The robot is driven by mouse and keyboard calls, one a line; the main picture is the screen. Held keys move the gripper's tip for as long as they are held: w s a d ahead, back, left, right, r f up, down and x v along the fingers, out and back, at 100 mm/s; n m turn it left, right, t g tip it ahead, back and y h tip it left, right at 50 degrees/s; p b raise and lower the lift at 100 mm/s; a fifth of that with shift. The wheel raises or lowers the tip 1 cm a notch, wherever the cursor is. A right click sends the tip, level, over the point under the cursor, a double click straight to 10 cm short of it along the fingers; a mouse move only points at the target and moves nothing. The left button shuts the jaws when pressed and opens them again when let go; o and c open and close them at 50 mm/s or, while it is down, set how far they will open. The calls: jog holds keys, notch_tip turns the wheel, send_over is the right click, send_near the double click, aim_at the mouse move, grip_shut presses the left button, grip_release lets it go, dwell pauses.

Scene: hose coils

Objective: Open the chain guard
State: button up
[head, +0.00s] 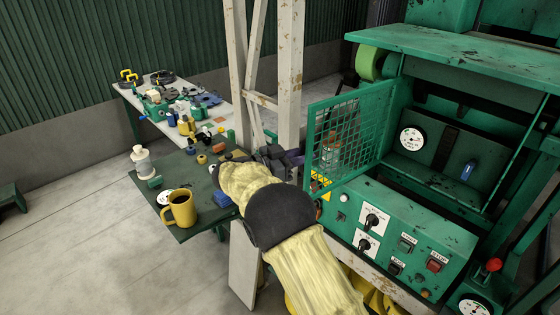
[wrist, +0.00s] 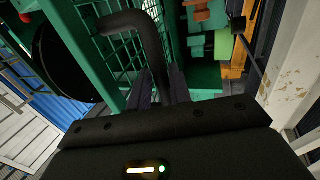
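The chain guard (head: 345,130) is a green mesh door at the left of the green machine in the head view. It stands out at an angle from the machine body. Its mesh also shows in the wrist view (wrist: 122,52). A black bent handle (wrist: 150,45) on the guard runs down between my fingers. My gripper (wrist: 160,92) has a finger close against each side of the handle and looks shut on it. In the head view, my gripper (head: 290,160) is at the guard's lower left edge, partly hidden by my yellow-sleeved arm.
A control panel (head: 385,240) with knobs and buttons lies below the guard. A dark green table (head: 190,232) holds a yellow mug (head: 180,210). Open floor lies at the left.

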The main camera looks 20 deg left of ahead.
jog(key=b+v, duration=0.7)
jog(key=v, duration=1)
jog(key=shift+w, duration=0.15)
jog(key=shift+d, duration=0.15)
